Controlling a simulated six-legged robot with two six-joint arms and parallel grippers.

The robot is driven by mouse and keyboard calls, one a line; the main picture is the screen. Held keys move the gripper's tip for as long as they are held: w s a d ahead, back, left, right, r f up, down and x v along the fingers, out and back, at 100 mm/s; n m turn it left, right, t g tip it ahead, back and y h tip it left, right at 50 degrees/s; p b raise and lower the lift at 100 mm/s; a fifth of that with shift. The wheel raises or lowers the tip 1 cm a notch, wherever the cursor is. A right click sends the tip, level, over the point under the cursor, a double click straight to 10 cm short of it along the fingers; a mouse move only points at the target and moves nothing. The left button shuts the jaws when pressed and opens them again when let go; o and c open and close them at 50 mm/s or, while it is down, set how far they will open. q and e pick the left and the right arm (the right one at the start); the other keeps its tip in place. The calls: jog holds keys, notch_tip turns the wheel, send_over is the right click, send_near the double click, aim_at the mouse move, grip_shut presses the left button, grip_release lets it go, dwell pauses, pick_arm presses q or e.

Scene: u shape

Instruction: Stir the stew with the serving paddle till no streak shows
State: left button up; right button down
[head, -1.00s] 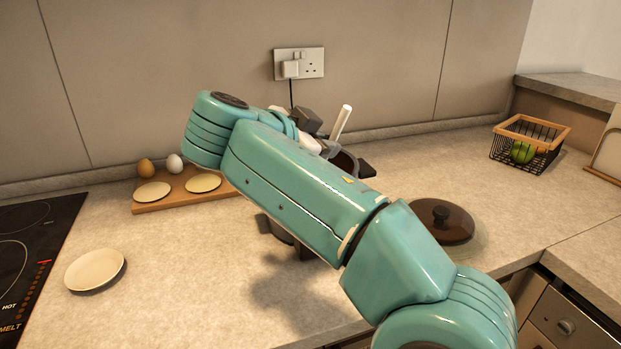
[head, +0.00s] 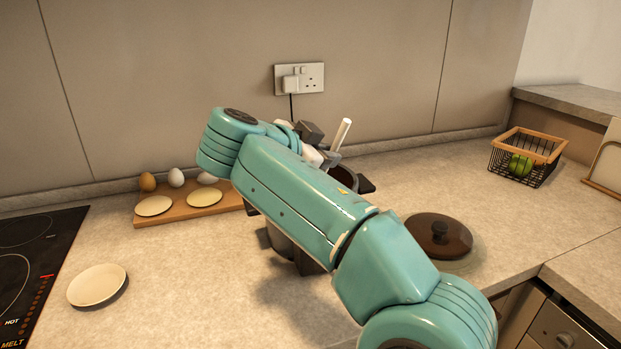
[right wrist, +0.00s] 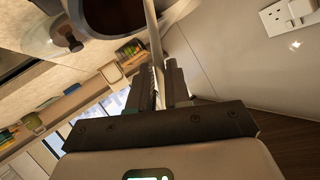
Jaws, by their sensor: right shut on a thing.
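The pot (head: 346,177) stands on the counter, largely hidden behind my right arm. Its open mouth also shows in the right wrist view (right wrist: 122,20), with a dark reddish-brown inside. The stew's surface is too little seen to tell streaks. The serving paddle's pale handle (head: 342,134) rises tilted above the pot; its lower end is hidden. My right gripper (head: 328,157) is over the pot's far side. In the right wrist view its fingers (right wrist: 161,84) are shut on the paddle (right wrist: 155,45). My left gripper is out of view.
A brown lid (head: 438,237) lies right of the pot. A board (head: 180,211) with eggs and small pale discs is at left. A pale plate (head: 97,285) lies near the hob (head: 35,262). A wire basket (head: 527,157) stands at far right. Counter between lid and basket is clear.

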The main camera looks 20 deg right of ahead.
jog(key=shift+r, duration=0.1)
jog(key=shift+s+d+r+p, duration=0.25)
jog(key=shift+r+p, duration=0.15)
jog(key=shift+r, duration=0.4)
jog(key=shift+s+d+r+p, duration=0.1)
jog(key=shift+s+r+p, duration=0.15)
jog(key=shift+r+p, duration=0.35)
jog(key=shift+s+d+r+p, duration=0.2)
jog(key=shift+s+r+p, duration=0.05)
jog(key=shift+r, duration=0.7)
notch_tip(320, 180, up, 6)
jog(key=s+d+p, duration=0.1)
jog(key=s+p, duration=0.1)
jog(key=p, duration=0.1)
jog(key=shift+d+f, duration=0.15)
notch_tip(320, 180, up, 5)
jog(key=p, duration=0.5)
send_over(339, 131)
jog(key=s, duration=0.3)
jog(key=shift+w, duration=0.1)
